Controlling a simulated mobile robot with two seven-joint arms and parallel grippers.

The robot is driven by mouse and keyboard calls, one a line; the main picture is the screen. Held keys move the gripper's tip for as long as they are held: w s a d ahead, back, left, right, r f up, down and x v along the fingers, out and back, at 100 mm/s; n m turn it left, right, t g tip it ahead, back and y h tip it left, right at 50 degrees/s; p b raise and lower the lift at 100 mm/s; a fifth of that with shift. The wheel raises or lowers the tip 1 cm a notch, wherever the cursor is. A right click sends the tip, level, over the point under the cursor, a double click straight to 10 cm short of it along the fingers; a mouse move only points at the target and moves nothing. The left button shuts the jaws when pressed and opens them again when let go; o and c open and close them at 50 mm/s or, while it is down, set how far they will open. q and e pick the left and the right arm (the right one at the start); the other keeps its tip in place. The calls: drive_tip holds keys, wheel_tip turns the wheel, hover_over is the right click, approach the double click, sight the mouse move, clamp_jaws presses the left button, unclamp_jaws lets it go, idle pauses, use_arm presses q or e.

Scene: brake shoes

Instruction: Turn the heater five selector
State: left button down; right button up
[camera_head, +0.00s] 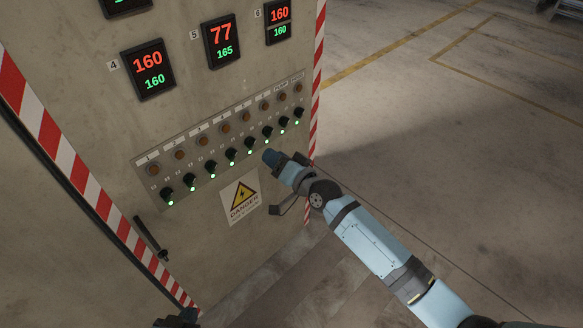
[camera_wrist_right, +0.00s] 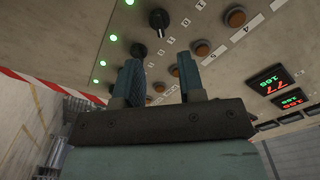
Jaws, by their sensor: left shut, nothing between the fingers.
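The heater five selector (camera_head: 249,146) is a small black knob with a green light below it, fifth from the left in the lower row of the panel. My right gripper (camera_head: 272,159) has teal fingers and is just below and right of that knob. In the right wrist view the fingers of my right gripper (camera_wrist_right: 160,72) stand apart with nothing held between them. A black knob (camera_wrist_right: 137,47) shows beyond the left finger; I cannot tell whether they touch. My left gripper (camera_head: 180,319) shows only as a dark tip at the bottom edge, shut and away from the panel.
Neighbouring black knobs (camera_head: 213,167) stand close together along the row, under a row of brown round lamps (camera_head: 203,141). Display five (camera_head: 221,41) reads 77 over 165. A black handle (camera_head: 151,238) is on the cabinet. A danger sign (camera_head: 240,198) is below the panel. Floor at right is open.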

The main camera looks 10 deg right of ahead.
drive_tip(key=v, duration=0.6)
drive_tip(key=shift+s+d, duration=0.25)
use_arm(q)
drive_tip(key=shift+r, duration=0.1)
